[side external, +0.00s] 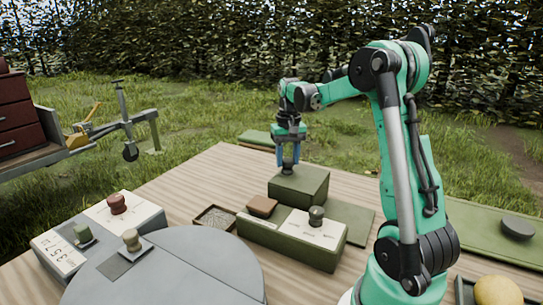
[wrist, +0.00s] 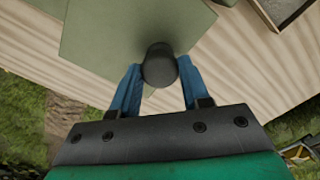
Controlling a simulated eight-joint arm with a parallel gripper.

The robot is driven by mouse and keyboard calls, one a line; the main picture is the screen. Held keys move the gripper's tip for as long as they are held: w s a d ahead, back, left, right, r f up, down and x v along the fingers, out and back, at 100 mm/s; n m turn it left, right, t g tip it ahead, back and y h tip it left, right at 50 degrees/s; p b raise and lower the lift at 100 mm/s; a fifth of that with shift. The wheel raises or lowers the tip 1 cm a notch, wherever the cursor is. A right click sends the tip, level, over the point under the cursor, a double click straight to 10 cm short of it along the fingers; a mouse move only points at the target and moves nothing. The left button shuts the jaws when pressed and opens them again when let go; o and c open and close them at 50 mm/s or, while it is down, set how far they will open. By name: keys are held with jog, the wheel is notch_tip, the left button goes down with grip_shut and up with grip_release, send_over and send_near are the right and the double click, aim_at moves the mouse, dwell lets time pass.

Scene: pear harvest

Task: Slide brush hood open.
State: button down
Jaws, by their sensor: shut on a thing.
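The brush hood looks to be the green box (side external: 312,190) with a dark knob (side external: 288,169) on top, near the middle of the wooden table in the side view. My gripper (side external: 289,160) points down above it, its blue fingers on either side of the knob. In the wrist view, my gripper (wrist: 159,72) is shut on the round dark knob (wrist: 159,62), with a flat green surface (wrist: 105,35) beyond it. No brush shows; the inside of the hood is hidden.
In front of the hood stands a low green unit (side external: 290,243) with a green knob (side external: 316,214) and a brown block (side external: 262,206). A grey round top (side external: 180,275) and a grey box (side external: 140,213) fill the front left.

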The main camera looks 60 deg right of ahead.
dwell(0.6)
jog(key=s, duration=1.1)
jog(key=shift+s, duration=0.1)
jog(key=shift+c, duration=2.1)
grip_release()
jog(key=shift+r, duration=0.15)
jog(key=shift+r, duration=2.7)
